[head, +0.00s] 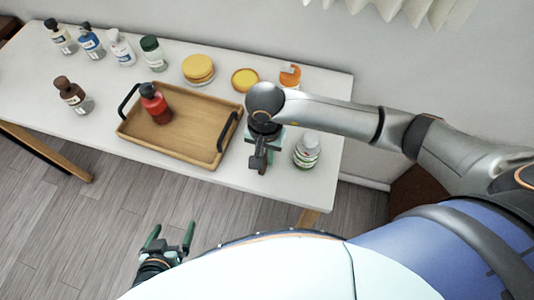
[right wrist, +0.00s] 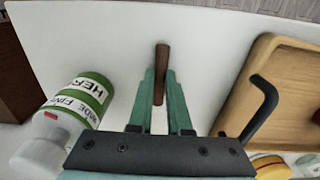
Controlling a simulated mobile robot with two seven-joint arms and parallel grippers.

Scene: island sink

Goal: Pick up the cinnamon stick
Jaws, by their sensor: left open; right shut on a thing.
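The cinnamon stick (right wrist: 161,62) is a thin dark brown rod. In the right wrist view it lies between the green fingertips of my right gripper (right wrist: 160,98), which is shut on it. In the head view my right gripper (head: 260,160) is over the white table, between the wooden tray and a green-and-white bottle. The stick is hard to make out there, and I cannot tell whether it is clear of the table. My left gripper (head: 170,238) is open and empty, low over the floor in front of the table.
The wooden tray (head: 165,150) with black handles holds a red bottle (head: 155,104). The green-and-white bottle (head: 307,151) stands close right of my right gripper; it also shows in the right wrist view (right wrist: 78,100). Several bottles and yellow round items line the table's back.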

